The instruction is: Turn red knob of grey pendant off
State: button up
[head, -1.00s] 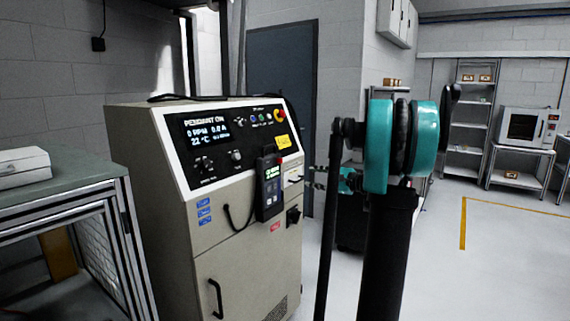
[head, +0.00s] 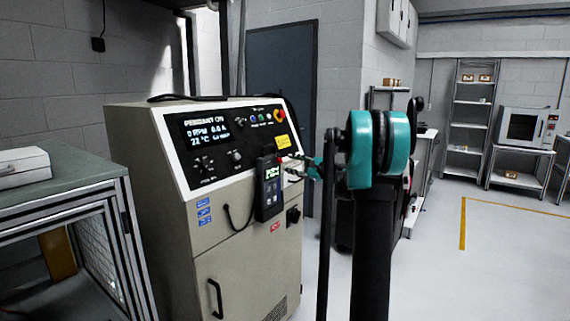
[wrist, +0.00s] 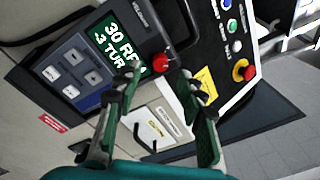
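The grey pendant (head: 268,196) hangs on the front of the cream cabinet. In the wrist view the pendant (wrist: 72,62) shows grey buttons and a lit screen with green and white text, partly legible as "30 RP". Its red knob (wrist: 161,63) sticks out at the screen's end. My gripper (wrist: 160,82) is open and empty, with one finger to each side of the knob's line. The knob appears just beyond the fingertips; contact cannot be told.
The cabinet's control panel (head: 222,147) reads "PENDANT ON" and "0 RPM". A red emergency button on a yellow base (wrist: 243,70) and coloured lamps lie right of the pendant. A green-topped bench (head: 75,177) stands left. The floor (head: 480,285) to the right is clear.

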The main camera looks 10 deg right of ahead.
aim_at(282, 161)
jog(key=shift+x, duration=1.8)
jog(key=shift+c, duration=0.5)
grip_shut()
